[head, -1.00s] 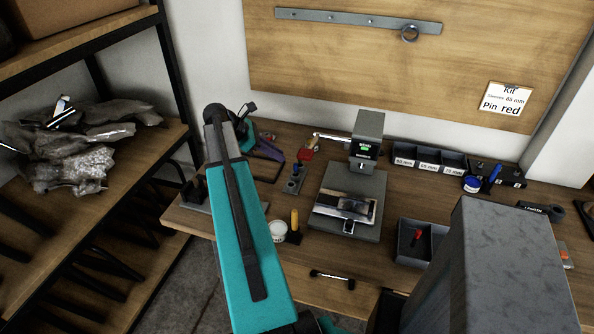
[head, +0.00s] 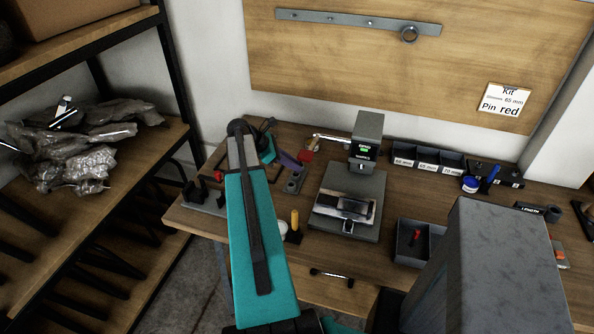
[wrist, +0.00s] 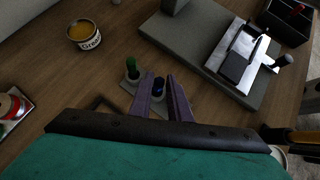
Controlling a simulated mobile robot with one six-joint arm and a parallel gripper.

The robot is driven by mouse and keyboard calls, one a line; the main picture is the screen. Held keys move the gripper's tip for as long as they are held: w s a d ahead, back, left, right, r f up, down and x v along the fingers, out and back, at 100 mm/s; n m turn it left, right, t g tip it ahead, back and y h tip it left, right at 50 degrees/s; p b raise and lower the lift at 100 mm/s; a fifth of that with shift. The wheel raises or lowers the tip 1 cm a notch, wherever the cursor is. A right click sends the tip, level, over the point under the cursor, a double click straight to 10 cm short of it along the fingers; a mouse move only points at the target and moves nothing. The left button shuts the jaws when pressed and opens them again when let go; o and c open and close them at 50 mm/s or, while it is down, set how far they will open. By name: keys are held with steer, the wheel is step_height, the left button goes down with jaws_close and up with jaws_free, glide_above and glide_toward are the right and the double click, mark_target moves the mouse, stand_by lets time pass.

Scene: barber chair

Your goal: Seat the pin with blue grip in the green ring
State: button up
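The blue-gripped pin (wrist: 158,86) stands in a small grey holder beside a green-topped piece (wrist: 132,66) in the wrist view. In the head view a small blue part (head: 296,169) shows on that holder. My gripper (wrist: 160,80) has two purple fingers, apart, with the blue grip showing between them. I cannot tell whether they touch it or are still above it. In the head view my gripper (head: 290,160) is over the holder, left of the press. I cannot make out a green ring for certain; the green-topped piece is too small to tell.
A grey press (head: 366,150) stands right of the holder. A tin (wrist: 84,33) and a yellow upright piece (head: 295,220) stand nearby. A grey tray with a red piece (head: 416,238) and labelled bins (head: 428,155) are further right. A black fixture (head: 205,195) is at the bench's left end.

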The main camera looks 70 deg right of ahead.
mark_target(300, 174)
steer(key=shift+p+x, duration=1)
steer(key=shift+x, duration=1.6)
steer(key=shift+d, duration=0.1)
jaws_close()
